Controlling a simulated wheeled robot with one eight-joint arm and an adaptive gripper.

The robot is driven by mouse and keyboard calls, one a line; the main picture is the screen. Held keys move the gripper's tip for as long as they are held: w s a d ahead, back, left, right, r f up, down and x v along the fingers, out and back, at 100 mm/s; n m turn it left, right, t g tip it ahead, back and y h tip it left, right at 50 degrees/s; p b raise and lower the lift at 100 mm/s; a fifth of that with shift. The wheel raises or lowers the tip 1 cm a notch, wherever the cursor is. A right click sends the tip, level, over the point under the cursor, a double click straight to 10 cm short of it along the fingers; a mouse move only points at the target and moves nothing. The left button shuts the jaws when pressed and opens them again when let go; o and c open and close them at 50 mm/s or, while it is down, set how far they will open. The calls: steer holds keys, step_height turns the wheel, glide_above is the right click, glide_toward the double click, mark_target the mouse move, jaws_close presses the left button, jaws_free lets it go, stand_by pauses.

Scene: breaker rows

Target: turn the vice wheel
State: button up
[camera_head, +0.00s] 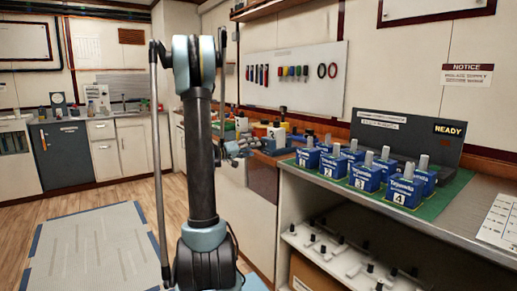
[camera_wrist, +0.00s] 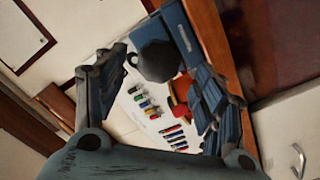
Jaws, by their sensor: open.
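In the wrist view, a dark grey, many-sided round wheel (camera_wrist: 157,62) shows between my fingertips, nearer the left one. A blue body, which looks like the vice (camera_wrist: 182,38), is just beside it at the bench edge. My gripper (camera_wrist: 165,68) is open, with one finger on each side of the wheel; I cannot tell whether either touches it. In the head view, my gripper (camera_head: 240,149) is beside the blue vice (camera_head: 273,143) at the left end of the bench. The wheel is too small or hidden to make out there.
Red and yellow items (camera_wrist: 180,90) lie beyond the wheel. A shelf (camera_head: 315,245) with grey parts is below.

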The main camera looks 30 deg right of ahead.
steer(key=shift+w+d, duration=0.2)
steer(key=shift+d, duration=2.35)
steer(key=c, duration=1.1)
